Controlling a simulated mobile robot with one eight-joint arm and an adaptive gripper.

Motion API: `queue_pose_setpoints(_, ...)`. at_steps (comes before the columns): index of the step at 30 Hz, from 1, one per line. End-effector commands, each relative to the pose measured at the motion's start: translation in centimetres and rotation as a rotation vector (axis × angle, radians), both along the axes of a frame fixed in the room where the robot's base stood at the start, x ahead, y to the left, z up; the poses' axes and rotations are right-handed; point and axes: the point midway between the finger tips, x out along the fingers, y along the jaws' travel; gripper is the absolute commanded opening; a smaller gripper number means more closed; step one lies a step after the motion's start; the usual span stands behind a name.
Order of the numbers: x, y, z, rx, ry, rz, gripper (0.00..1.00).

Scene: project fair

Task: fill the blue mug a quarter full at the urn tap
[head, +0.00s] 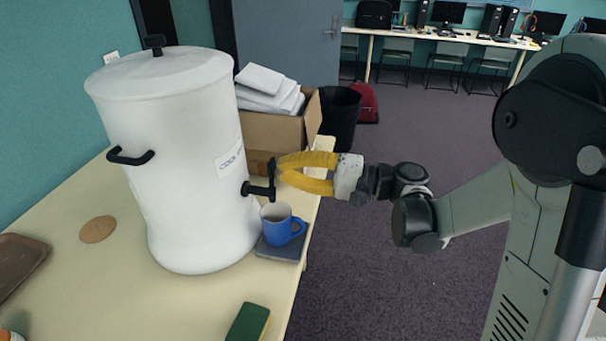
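The white urn (190,180) stands on the table with a black tap (258,190) low on its right side and a label above it. The blue mug (280,232) stands upright on a dark flat pad (284,250) just below the tap, its handle to the right. A brownish-grey inside shows at its mouth; I cannot tell whether it holds liquid. My gripper (279,172), with yellow fingers, is at the tap from the right, above the mug. Its fingers are apart around the tap's upright lever; I cannot tell whether they touch it.
The pale table (150,300) carries a cork coaster (97,229), a brown tray (18,266) and a green sponge (248,323). A cardboard box (270,132) with folded white cloths stands behind the urn. A black bin (340,115) and a red bag (367,103) are beyond. Floor right of the table is clear.

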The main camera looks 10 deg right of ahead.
Motion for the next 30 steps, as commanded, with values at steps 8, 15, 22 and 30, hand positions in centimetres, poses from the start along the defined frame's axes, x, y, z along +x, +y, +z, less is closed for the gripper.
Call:
queue_pose_setpoints(8, 0.12, 0.41, 0.03, 0.0, 0.0, 0.001, 0.0)
queue_pose_setpoints(15, 0.13, 0.44, 0.14, -0.007, 0.002, 0.001, 0.0)
queue_pose_setpoints(22, 0.25, 0.65, 0.35, -0.053, 0.019, 0.001, 0.0)
queue_pose_setpoints(30, 0.3, 0.87, 0.43, -0.092, 0.033, 0.0, 0.0)
